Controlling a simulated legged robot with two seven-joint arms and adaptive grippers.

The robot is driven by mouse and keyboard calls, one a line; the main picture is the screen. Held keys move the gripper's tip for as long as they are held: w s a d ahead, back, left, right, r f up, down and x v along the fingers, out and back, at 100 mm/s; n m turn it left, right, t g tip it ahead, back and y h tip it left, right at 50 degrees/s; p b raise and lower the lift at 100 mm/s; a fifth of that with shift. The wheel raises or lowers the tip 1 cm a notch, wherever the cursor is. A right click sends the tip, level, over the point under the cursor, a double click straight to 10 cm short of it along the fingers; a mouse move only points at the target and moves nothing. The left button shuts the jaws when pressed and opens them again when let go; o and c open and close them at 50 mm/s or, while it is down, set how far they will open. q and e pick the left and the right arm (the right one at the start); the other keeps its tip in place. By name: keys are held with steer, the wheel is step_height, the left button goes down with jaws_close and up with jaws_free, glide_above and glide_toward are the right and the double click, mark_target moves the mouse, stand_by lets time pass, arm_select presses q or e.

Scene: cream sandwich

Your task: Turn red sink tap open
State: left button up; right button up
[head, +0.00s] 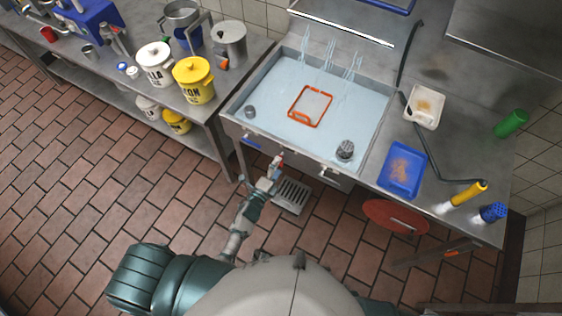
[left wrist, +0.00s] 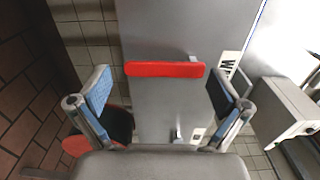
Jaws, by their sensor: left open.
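The red tap handle (left wrist: 165,69) is a flat horizontal bar on the grey sink front. In the left wrist view it lies between and slightly beyond the two blue-padded fingertips of my left gripper (left wrist: 158,88), with a gap on each side. The gripper is open and holds nothing. In the head view my left gripper (head: 276,168) is at the front edge of the sink (head: 270,75), and a small bit of red shows at its tips, with the handle mostly hidden. My right gripper is out of view.
A blue handle (head: 251,142) is on the sink front to the left. Water streams into the filled basin, where an orange-rimmed tray (head: 310,106) lies. A blue tray (head: 403,170) sits on the right counter. A floor drain (head: 291,195) and open tiled floor are below.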

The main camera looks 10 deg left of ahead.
arm_select(q)
steer(key=v, duration=0.9)
steer(key=shift+s, duration=0.4)
steer(key=shift+a+f, duration=0.1)
steer(key=shift+f, duration=0.05)
steer(key=s+a+f+n+g+y, duration=0.2)
steer(key=s+f+n+g, duration=0.3)
steer(key=f, duration=0.6)
steer(key=s+a+f+n+g+y, duration=0.2)
steer(key=s+f+n+g, duration=0.3)
steer(key=f, duration=0.7)
steer(key=s+a+f+n+g, duration=0.2)
steer(key=s+f+n+g, duration=0.4)
steer(key=s, duration=1.1)
step_height(320, 180, down, 5)
steer(key=n, duration=0.3)
steer(key=shift+a+f, duration=0.15)
steer(key=shift+a, duration=0.05)
